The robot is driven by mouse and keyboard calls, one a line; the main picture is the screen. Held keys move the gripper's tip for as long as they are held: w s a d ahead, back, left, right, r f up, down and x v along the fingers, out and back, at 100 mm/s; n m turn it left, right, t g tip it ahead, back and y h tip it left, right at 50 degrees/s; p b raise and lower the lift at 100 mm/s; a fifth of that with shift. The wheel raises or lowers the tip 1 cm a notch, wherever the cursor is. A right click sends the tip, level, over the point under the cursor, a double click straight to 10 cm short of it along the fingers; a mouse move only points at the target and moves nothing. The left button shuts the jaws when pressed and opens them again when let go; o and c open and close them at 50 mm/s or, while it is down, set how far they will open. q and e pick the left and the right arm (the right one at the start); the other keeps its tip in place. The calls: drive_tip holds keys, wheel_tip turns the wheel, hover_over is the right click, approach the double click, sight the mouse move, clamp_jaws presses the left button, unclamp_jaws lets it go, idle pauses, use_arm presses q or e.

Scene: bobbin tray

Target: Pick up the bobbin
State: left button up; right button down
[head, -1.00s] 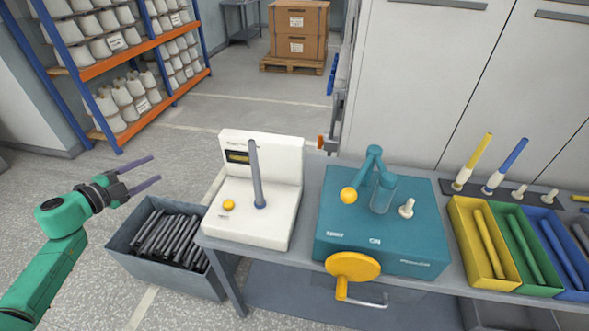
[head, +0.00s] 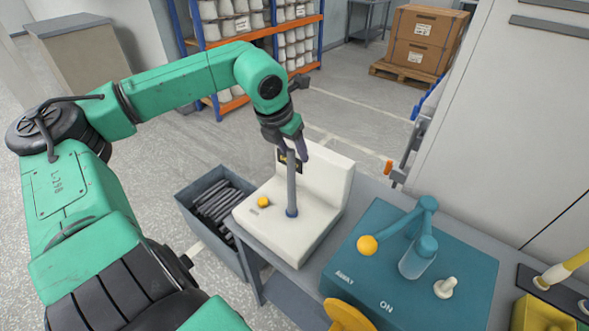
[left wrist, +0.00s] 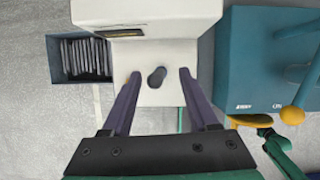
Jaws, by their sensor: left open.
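The bobbin (head: 291,185) is a slim grey rod standing upright on the white machine (head: 335,170), with a blue collar at its foot. My left gripper (head: 293,150) is open at the bobbin's upper end, its purple fingers pointing down. In the left wrist view the bobbin (left wrist: 157,76) shows nearly end-on between the two spread fingers (left wrist: 159,84), with a gap on each side. The fingers hide part of the bobbin's top in the head view. My right gripper is not seen.
A teal machine (head: 470,265) with a yellow-knobbed lever stands right of the white one on the grey bench. A grey bin (head: 185,200) of dark rods sits left of the bench. Shelves of cones and cartons (head: 425,40) stand farther back.

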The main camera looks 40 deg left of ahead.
sight(294, 159)
use_arm(q)
drive_tip(key=f, duration=0.1)
drive_tip(key=f+p, duration=0.1)
drive_tip(key=w+a+f, duration=0.1)
drive_tip(key=shift+f, duration=0.3)
drive_tip(key=shift+w+f, duration=0.15)
drive_tip(key=shift+f, duration=0.3)
drive_tip(key=shift+w+d, duration=0.15)
drive_tip(key=shift+c, duration=0.6)
drive_tip(key=shift+r, duration=0.1)
clamp_jaws()
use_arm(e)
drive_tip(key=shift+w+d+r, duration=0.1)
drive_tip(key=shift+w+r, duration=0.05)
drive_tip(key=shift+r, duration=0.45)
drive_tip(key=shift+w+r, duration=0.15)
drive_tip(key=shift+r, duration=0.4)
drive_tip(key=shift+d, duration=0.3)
